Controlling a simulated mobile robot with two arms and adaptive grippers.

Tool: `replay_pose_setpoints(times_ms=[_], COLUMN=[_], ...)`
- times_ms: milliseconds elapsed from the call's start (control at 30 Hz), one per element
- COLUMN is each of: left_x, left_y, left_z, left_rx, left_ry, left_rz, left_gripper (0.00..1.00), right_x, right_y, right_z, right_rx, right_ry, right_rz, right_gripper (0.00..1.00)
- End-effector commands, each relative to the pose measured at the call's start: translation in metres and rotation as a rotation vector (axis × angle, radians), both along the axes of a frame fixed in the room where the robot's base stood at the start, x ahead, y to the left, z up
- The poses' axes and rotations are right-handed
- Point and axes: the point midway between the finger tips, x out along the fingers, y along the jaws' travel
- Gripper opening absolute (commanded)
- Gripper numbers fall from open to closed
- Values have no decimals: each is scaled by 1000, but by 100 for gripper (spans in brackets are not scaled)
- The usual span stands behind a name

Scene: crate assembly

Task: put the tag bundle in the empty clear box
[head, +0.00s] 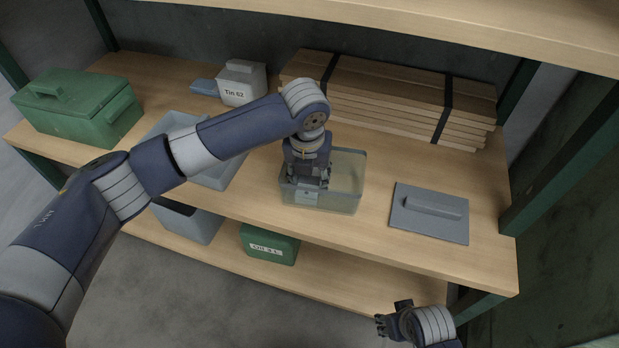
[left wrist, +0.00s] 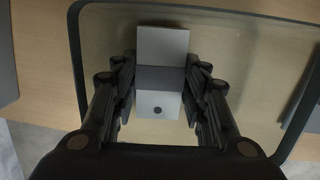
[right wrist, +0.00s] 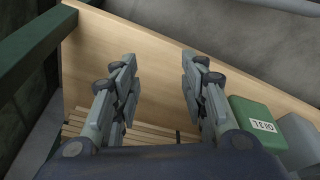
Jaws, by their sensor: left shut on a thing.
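The tag bundle (left wrist: 162,45) is a pale grey block with a dark band around its middle, seen in the left wrist view. My left gripper (left wrist: 159,85) is shut on it, one finger at each side. In the head view the left gripper (head: 308,185) points down at the left part of the clear box (head: 350,177), with the bundle (head: 306,198) low between its fingers. The box walls surround the bundle; I cannot tell whether it touches the floor. The right gripper (head: 391,314) is open and empty, in front of the shelf; its spread fingers show in the right wrist view (right wrist: 160,85).
A grey lid (head: 410,229) lies right of the box. Strapped boards (head: 390,100) lie behind it. A grey bin (head: 225,175), a tin (head: 241,84) and a green crate (head: 75,115) stand left. A green oil can (head: 270,245) and grey bin (head: 187,221) are on the lower shelf.

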Motion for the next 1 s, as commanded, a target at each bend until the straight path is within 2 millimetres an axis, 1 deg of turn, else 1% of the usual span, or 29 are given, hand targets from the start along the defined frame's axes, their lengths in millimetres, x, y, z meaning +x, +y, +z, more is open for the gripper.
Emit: replay_pose_setpoints(times_ms=[300,333,367,767,833,867,1000], left_x=[0,0,0,0,0,-1,-4], left_y=[0,0,0,0,0,0,1], left_z=[-1,-2,-2,0,8,12,37], left_rx=[0,0,0,0,0,0,-2], left_ry=[1,1,1,-1,-2,-2,-3], left_rz=[1,1,0,0,-1,-1,0], left_gripper=[17,43,49,49,49,49,49], right_x=[-1,-1,-1,-1,0,1,-4], right_y=[0,0,0,0,0,0,0], right_z=[-2,-4,-4,-5,1,-1,-23], right_rx=[0,-1,-1,-1,1,1,-1], right_ry=[2,4,4,5,1,-2,15], right_rz=[0,0,0,0,0,1,2], right_gripper=[40,40,40,40,40,40,40])
